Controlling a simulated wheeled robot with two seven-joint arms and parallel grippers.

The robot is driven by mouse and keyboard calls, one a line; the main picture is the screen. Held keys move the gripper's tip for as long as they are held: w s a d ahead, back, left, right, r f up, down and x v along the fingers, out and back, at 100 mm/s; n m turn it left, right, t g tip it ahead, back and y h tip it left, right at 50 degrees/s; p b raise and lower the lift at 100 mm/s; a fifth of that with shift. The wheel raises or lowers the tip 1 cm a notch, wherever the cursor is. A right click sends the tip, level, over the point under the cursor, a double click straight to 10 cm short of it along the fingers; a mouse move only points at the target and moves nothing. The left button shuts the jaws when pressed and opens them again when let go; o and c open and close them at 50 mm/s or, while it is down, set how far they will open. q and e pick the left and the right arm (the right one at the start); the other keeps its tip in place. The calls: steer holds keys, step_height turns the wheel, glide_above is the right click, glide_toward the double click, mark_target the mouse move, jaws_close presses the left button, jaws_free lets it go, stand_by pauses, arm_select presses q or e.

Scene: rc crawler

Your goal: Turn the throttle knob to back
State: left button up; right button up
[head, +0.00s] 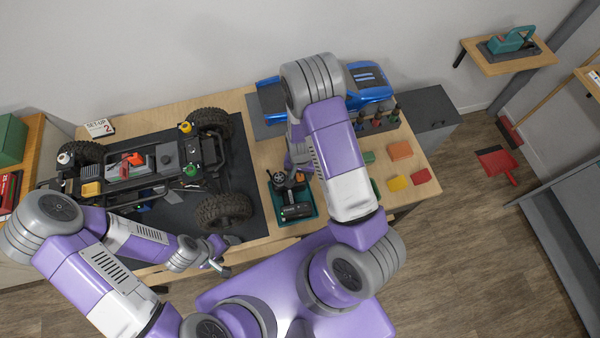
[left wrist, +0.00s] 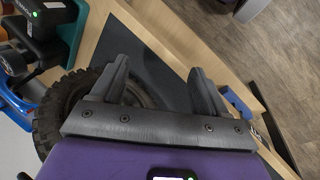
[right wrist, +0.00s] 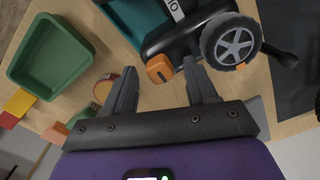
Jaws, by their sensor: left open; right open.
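A dark radio transmitter with a grey spoked wheel (right wrist: 231,42) lies partly over a teal tray (right wrist: 130,14) in the right wrist view. The transmitter (head: 296,211) also shows in the head view. A small orange part (right wrist: 159,69), which may be the throttle knob, sticks out of the transmitter beside the wheel. My right gripper (right wrist: 161,74) is open, its fingertips on either side of the orange part in the picture; I cannot tell if they touch it. My left gripper (head: 219,266) is open and empty by the table's front edge.
The crawler chassis (head: 140,168) with large tyres sits on a black mat (head: 240,150) at left. A blue car body (head: 372,84) stands at the back. A green bin (right wrist: 48,58), coloured blocks (head: 400,150) and a bottle rack lie right of the transmitter.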

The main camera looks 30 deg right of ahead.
jaws_close()
stand_by(0.4)
